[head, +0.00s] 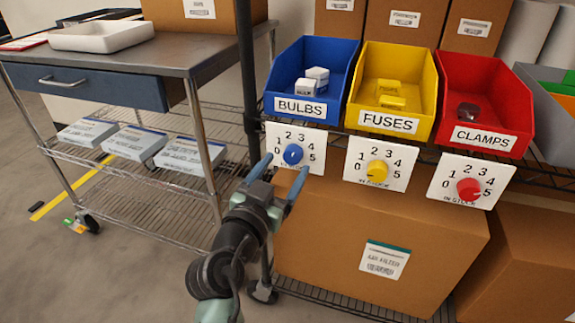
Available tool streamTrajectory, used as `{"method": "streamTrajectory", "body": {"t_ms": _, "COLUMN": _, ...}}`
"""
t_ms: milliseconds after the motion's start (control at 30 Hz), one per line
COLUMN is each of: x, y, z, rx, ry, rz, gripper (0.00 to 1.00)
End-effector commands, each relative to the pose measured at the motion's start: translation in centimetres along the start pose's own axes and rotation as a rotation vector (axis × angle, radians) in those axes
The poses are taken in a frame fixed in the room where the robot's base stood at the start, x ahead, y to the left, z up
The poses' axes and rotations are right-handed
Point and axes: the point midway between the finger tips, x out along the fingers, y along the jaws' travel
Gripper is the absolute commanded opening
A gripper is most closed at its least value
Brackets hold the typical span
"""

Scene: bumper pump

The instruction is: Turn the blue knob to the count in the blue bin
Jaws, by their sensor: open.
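The blue bin (285,78), labelled BULBS, stands on the shelf and holds white boxes (318,77). I make out two; the bin's walls may hide others. Below it is a white dial plate (316,136) numbered 0 to 5, with the blue knob (293,154) at its centre. The direction of the knob's pointer is too small to read. My gripper (280,170) is open and empty, its light-blue fingers spread in front of the plate's lower left, just below the knob. It appears apart from the knob, though depth is hard to judge.
A yellow FUSES bin (366,86) with a yellow knob (377,172) and a red CLAMPS bin (500,80) with a red knob (468,189) stand to the right. A cardboard box (330,235) fills the space below. A metal cart (150,62) stands left.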

Motion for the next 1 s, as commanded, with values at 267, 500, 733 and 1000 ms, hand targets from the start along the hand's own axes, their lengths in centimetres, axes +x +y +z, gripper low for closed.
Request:
{"method": "streamTrajectory", "body": {"t_ms": 267, "x": 2.1, "y": 0.0, "z": 0.0, "rx": 0.000, "ry": 0.000, "rz": 0.001, "gripper": 0.75}}
{"method": "streamTrajectory", "body": {"t_ms": 500, "x": 2.2, "y": 0.0, "z": 0.0, "rx": 0.000, "ry": 0.000, "rz": 0.000, "gripper": 0.75}}
{"method": "streamTrajectory", "body": {"t_ms": 733, "x": 2.1, "y": 0.0, "z": 0.0, "rx": 0.000, "ry": 0.000, "rz": 0.000, "gripper": 0.37}}
{"method": "streamTrajectory", "body": {"t_ms": 1000, "x": 2.1, "y": 0.0, "z": 0.0, "rx": -0.001, "ry": 0.000, "rz": 0.000, "gripper": 0.00}}
